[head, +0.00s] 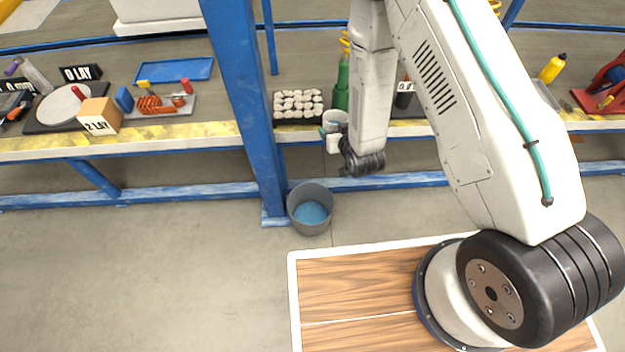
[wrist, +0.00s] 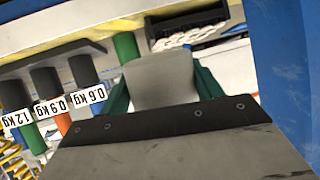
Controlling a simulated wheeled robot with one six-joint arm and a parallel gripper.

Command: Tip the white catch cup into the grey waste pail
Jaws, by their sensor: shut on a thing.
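The white catch cup (head: 336,119) is in my gripper (head: 334,131), in front of the bench edge in the head view. Its round mouth faces up toward the head camera; I cannot tell its exact tilt or what is inside. In the wrist view the pale cup (wrist: 160,79) sits between the green fingers of my gripper (wrist: 161,88), which are shut on it. The grey waste pail (head: 296,216) stands on the floor below and a little left of the cup, with blue at its bottom. The pail does not show in the wrist view.
A blue post (head: 243,90) rises just left of the pail and cup. The bench (head: 190,138) with its yellow edge runs behind, and a blue lower rail (head: 215,191) passes behind the pail. Labelled weights (wrist: 85,75) show in the wrist view. The floor at left is clear.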

